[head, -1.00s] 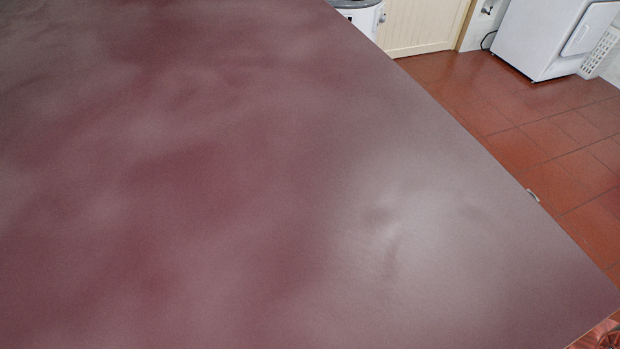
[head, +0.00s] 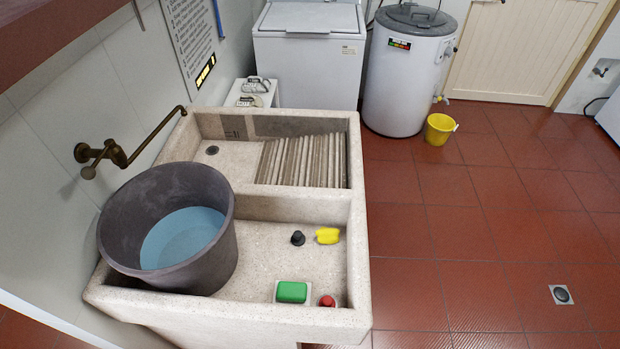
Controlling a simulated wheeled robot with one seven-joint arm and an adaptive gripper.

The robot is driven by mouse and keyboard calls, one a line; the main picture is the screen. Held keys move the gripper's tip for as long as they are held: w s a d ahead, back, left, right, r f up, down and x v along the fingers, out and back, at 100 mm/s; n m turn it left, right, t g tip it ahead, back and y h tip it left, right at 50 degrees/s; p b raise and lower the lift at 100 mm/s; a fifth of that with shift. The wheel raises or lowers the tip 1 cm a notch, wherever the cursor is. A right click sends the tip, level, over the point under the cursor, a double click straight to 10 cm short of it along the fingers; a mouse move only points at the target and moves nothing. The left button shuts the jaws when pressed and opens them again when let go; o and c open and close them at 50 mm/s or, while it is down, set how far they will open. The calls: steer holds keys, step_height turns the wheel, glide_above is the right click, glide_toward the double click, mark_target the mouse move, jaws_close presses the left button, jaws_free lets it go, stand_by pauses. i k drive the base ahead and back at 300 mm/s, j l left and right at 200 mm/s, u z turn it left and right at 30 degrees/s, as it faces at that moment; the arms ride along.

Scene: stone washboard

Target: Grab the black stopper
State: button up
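The black stopper (head: 298,238) stands on the floor of the near basin of the stone washboard (head: 357,235). It is small and dark, with a knob on top. A yellow object (head: 328,236) lies just to its right, close beside it. The large dark grey tub (head: 222,262) with blue water stands to its left, apart from it. My gripper is not in view in the head view.
A green bar (head: 292,292) on a pale dish and a red object (head: 327,301) lie in the near basin's front. A wall tap (head: 118,153) reaches over the washboard. A yellow bucket (head: 439,129) stands at the back.

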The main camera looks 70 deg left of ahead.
mark_target(297, 238)
steer(key=i+u, duration=0.35)
steer(key=i, duration=0.15)
steer(key=i+l+u, duration=0.4)
steer(key=i+j+u, duration=0.15)
steer(key=u, duration=0.3)
steer(key=i+u, duration=0.65)
steer(key=u, duration=0.25)
steer(key=i+l+u, duration=0.1)
steer(key=i+u, duration=0.2)
steer(key=u, duration=0.15)
steer(key=i+l+u, duration=0.2)
steer(key=u, duration=0.25)
steer(key=i+u, duration=0.25)
steer(key=u, duration=0.2)
steer(key=i+l+u, duration=0.1)
steer(key=u, duration=0.3)
steer(key=i+l+u, duration=0.2)
steer(key=u, duration=0.25)
steer(key=i+l+u, duration=0.3)
steer(key=i+l, duration=0.2)
steer(key=l, duration=0.15)
steer(key=i+l+u, duration=0.2)
steer(key=l, duration=0.15)
steer(key=u, duration=1.15)
